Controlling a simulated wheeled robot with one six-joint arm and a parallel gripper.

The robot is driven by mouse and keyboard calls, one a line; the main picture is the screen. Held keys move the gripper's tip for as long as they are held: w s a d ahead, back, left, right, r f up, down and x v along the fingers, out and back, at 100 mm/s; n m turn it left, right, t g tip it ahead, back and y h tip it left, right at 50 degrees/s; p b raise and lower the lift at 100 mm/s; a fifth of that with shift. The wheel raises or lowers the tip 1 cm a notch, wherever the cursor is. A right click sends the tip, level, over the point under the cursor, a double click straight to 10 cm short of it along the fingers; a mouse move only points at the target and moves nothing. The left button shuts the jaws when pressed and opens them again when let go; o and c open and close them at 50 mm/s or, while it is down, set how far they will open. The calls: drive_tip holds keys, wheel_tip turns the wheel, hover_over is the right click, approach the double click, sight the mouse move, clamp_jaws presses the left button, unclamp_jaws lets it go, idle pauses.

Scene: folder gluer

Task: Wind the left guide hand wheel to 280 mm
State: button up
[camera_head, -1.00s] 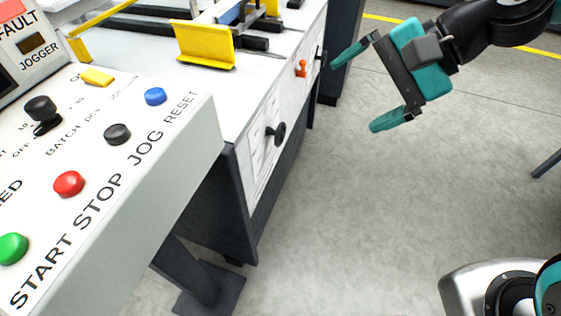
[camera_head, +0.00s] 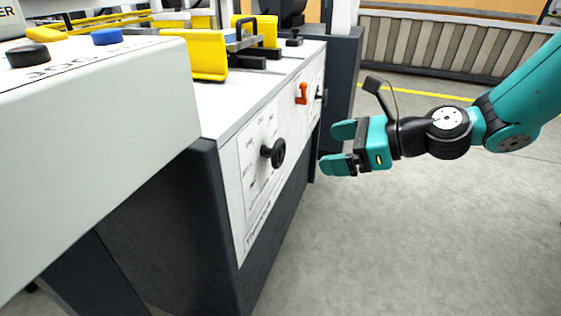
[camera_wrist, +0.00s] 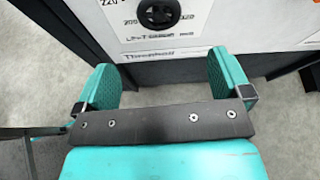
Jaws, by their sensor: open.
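The near black hand wheel (camera_head: 273,153) sits on a white scale plate on the machine's side panel. It also shows at the top edge of the wrist view (camera_wrist: 158,12), partly cut off, above a small label that seems to begin with "L". Numbers 220 and 200 are readable left of it; the pointer's setting cannot be read. My gripper (camera_head: 332,148) is open and empty, to the right of the wheel and apart from it, with its fingers toward the panel. In the wrist view both fingers (camera_wrist: 165,80) are wide apart, below the wheel.
An orange lever (camera_head: 301,93) and a second black knob (camera_head: 321,94) sit farther along the panel. The control console (camera_head: 95,150) fills the left foreground. Yellow guards (camera_head: 207,55) stand on the machine top. Open grey floor (camera_head: 400,240) lies right of the machine.

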sight(282, 155)
drive_tip(key=b+x, duration=0.2)
drive_tip(key=x, duration=1)
drive_tip(key=shift+a+f+b, duration=0.1)
drive_tip(key=shift+f+b, duration=0.05)
drive_tip(key=shift+b, duration=0.25)
drive_tip(key=shift+c, duration=0.2)
drive_tip(key=c, duration=0.9)
